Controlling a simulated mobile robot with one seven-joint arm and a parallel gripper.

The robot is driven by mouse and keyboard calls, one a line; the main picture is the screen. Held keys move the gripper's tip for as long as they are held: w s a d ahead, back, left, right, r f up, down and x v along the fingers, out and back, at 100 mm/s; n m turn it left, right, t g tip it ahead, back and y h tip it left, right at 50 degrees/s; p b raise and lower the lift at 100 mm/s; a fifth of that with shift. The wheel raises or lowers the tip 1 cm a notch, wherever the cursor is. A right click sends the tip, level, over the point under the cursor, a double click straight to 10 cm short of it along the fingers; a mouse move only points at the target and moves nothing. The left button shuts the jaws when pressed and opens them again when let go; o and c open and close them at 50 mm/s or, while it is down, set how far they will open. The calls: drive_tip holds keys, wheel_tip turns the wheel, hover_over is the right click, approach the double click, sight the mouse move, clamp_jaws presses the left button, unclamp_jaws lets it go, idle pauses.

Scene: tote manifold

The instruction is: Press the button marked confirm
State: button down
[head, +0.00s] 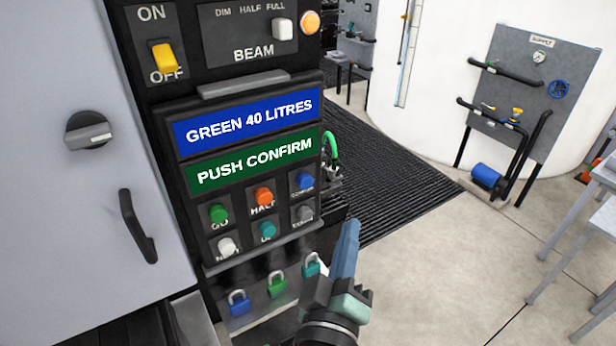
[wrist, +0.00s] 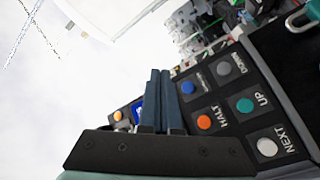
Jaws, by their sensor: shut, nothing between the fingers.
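The confirm button (head: 304,181) is a blue round button at the upper right of the button pad on the black panel. Its label is small but appears to read confirm. It also shows in the wrist view as a blue button (wrist: 188,88), just right of the fingertips. My gripper (head: 351,224) is shut and empty, with its blue-grey fingers pointing up, to the lower right of the pad in the head view. In the wrist view the closed fingers (wrist: 160,73) stand side by side. No contact with the button is visible.
Neighbouring buttons include green GO (head: 218,214), orange HALT (head: 264,196), teal UP (head: 267,230) and white NEXT (head: 227,246). Above them, displays read GREEN 40 LITRES (head: 249,121) and PUSH CONFIRM (head: 254,163). Padlocks (head: 277,286) hang below. Open floor lies to the right.

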sight(312, 181)
drive_tip(key=shift+w+a, duration=0.1)
drive_tip(key=w+a+b, duration=0.3)
drive_tip(key=w+a, duration=0.2)
drive_tip(key=w, duration=0.2)
idle(0.4)
idle(1.9)
drive_tip(key=shift+w+a+b, duration=0.25)
drive_tip(key=shift+w+b, duration=0.05)
drive_tip(key=shift+w, duration=0.05)
drive_tip(key=shift+w+a+b, duration=0.35)
drive_tip(key=shift+w+a, duration=0.05)
drive_tip(key=shift+w, duration=0.05)
idle(0.9)
drive_tip(key=shift+s+d, duration=0.1)
drive_tip(key=shift+s+d+p, duration=0.4)
drive_tip(key=shift+s+d, duration=0.15)
drive_tip(key=shift+s, duration=0.2)
